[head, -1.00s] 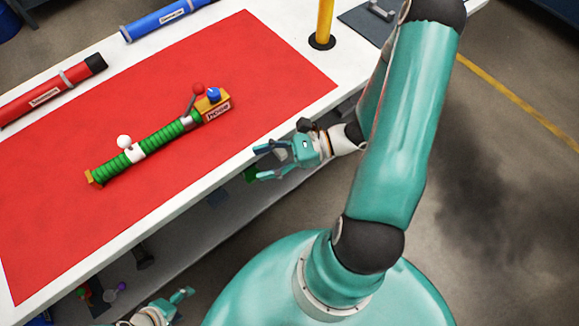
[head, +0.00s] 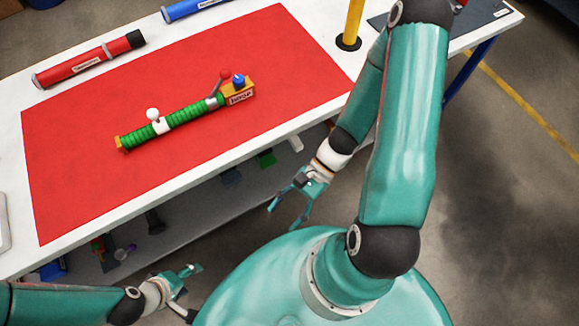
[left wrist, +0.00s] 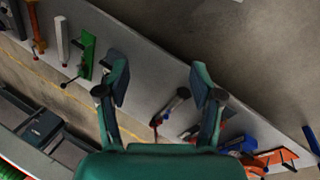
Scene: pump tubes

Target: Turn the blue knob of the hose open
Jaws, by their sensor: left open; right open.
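The green ribbed hose (head: 187,119) lies on the red mat (head: 100,190) on the white table in the head view. Its blue knob (head: 238,79) sits on top of the yellow-brown end block, beside a red ball lever (head: 225,74). A white ball (head: 152,114) stands near its other end. My right gripper (head: 288,211) is open and empty in front of the table's front edge, apart from the hose. My left gripper (head: 192,281) is open and empty low at the front left; its open fingers (left wrist: 160,90) also show in the left wrist view.
A red tube (head: 90,62) and a blue tube (head: 190,8) lie along the table's back edge. A yellow post (head: 353,22) stands at the right. A lower shelf (head: 200,205) with small items lies under the tabletop. The mat around the hose is clear.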

